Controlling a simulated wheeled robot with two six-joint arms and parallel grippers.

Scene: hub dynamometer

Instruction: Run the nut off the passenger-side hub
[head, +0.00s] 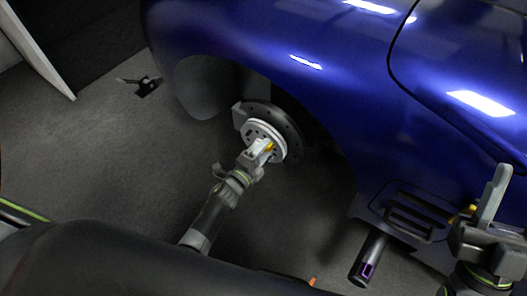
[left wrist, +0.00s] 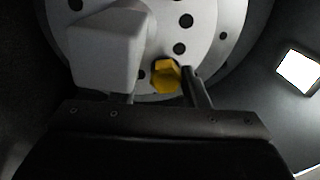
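The passenger-side hub (head: 262,137) is a pale round disc in the open wheel arch, and its face with dark holes fills the top of the left wrist view (left wrist: 205,45). A yellow hex nut (left wrist: 166,76) sits low on the hub face; it also shows in the head view (head: 269,147). My left gripper (head: 263,152) is at the hub, with one finger on each side of the nut. The right finger looks close to or touching the nut; contact on the left is unclear. My right gripper (head: 480,212) is at the lower right, away from the hub; its finger gap is unclear.
The blue car body (head: 330,85) arches over the hub. A dark cylinder with a purple mark (head: 368,262) and a dark frame (head: 410,218) are near my right gripper. A yellow piece (head: 465,213) shows beside that gripper. A small dark object (head: 145,86) lies on open floor at left.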

